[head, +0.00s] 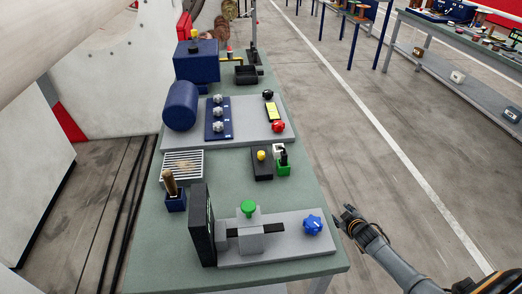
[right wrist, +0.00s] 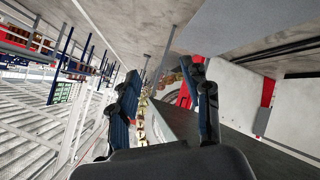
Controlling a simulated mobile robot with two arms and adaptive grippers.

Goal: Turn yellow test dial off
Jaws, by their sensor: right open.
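A small yellow knob (head: 262,156) sits on a dark box (head: 262,172) on the green workbench (head: 190,240). It looks most like the yellow dial, but its off mark is too small to read. Another yellow knob (head: 194,34) tops a blue box at the far end. My right gripper (head: 345,218) is beyond the bench's right edge, low and apart from everything. In the right wrist view the right gripper (right wrist: 163,76) has its two fingers spread with nothing between them. My left gripper is not in view.
A green block (head: 284,169) stands beside the dark box. The floor to the right is clear.

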